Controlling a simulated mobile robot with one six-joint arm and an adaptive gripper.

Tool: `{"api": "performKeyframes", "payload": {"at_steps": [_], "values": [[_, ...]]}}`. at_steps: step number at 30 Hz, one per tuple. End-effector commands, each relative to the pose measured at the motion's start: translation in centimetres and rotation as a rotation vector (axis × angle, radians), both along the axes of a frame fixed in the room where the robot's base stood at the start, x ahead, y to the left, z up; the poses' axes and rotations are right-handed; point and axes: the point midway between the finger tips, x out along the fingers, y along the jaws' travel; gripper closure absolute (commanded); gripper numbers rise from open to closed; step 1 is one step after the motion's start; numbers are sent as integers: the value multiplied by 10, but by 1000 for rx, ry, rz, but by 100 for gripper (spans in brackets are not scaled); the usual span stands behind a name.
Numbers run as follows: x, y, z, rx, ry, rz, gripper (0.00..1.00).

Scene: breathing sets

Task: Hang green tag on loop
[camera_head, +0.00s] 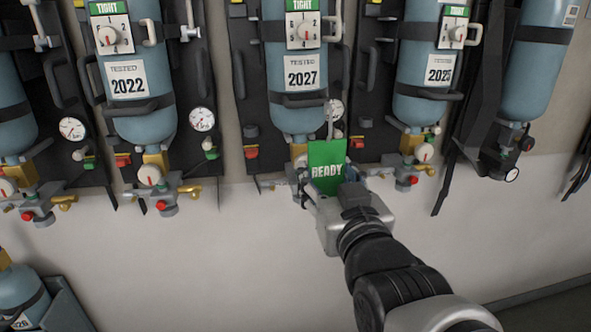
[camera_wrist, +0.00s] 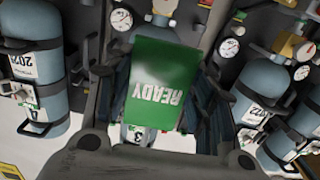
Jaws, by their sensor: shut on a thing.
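The green tag (camera_head: 327,158) reads READY and has a thin pale hanger at its top. My gripper (camera_head: 322,188) is shut on its lower part and holds it upright in front of the bottom of the cylinder marked 2027 (camera_head: 300,75). In the wrist view the tag (camera_wrist: 168,75) shows upside down between my dark fingers. Pale loops stick out beside the dials: one by the 2027 cylinder (camera_head: 339,28), one by the 2022 cylinder (camera_head: 150,31) and one by the 2025 cylinder (camera_head: 473,34). I cannot tell which loop is meant. The tag hides part of the valve behind it.
Blue cylinders hang on dark backplates along the wall. Gauges (camera_head: 203,119) and valves (camera_head: 165,190) stick out below them. A dark strap or bar (camera_head: 475,90) stands to the right. The pale lower wall (camera_head: 230,260) is mostly clear. Another cylinder (camera_head: 20,295) is at lower left.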

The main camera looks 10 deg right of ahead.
Motion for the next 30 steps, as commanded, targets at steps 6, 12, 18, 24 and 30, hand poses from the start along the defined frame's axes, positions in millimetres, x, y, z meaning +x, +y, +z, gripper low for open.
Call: {"api": "performKeyframes", "payload": {"at_steps": [6, 12, 18, 24, 30], "values": [[18, 0, 2, 0, 3, 0, 66], [35, 0, 2, 0, 3, 0, 66], [49, 0, 2, 0, 3, 0, 66], [58, 0, 3, 0, 3, 0, 66], [67, 0, 2, 0, 3, 0, 66]]}}
